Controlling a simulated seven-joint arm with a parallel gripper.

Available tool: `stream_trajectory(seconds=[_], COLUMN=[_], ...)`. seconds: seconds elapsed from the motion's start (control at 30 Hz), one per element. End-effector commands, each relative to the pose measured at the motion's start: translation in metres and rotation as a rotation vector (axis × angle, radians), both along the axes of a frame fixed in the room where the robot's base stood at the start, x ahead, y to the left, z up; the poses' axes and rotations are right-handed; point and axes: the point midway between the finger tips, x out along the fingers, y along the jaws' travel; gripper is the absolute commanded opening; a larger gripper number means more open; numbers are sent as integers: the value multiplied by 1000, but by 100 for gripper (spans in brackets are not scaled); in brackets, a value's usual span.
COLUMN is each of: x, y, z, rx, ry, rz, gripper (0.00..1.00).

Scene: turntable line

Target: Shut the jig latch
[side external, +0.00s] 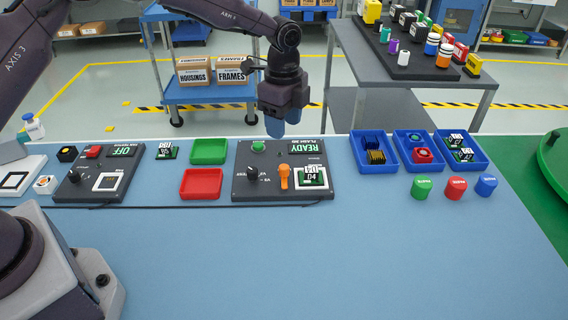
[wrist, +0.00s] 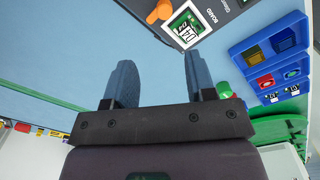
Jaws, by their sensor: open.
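The jig is a dark flat box (side external: 242,183) on the blue bench, with a lit READY display, a green button, a black knob and an orange latch (side external: 284,177). The orange latch stands beside a board marked 04 (side external: 312,175) seated in the jig's white-framed nest. In the wrist view the orange latch (wrist: 160,11) and the board (wrist: 186,24) show at the top. My gripper (side external: 275,128) hangs above the jig's back edge, apart from the latch. Its blue fingers (wrist: 158,85) are apart with nothing between them. Whether the latch overlaps the board is too small to tell.
A green tray (side external: 209,151) and a red tray (side external: 201,184) stand left of the jig. Blue bins (side external: 381,165) and green, red and blue caps (side external: 455,187) stand to its right. A tester box (side external: 78,188) is further left. The front bench is clear.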

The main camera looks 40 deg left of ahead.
Motion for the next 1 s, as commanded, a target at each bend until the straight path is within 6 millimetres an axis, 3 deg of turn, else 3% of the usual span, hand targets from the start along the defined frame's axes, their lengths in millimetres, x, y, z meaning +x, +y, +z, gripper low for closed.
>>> stream_trajectory(seconds=[0.03,0.17,0.33,0.8,1.0], x=[6,5,5,4,4], y=[2,4,4,3,3], z=[8,8,-4,-95,-116], rx=[6,16,16,15,15], ry=[-21,-15,-14,-12,-15], rz=[-51,-148,-174,-171,-170], gripper=[51,51,51,51,51])
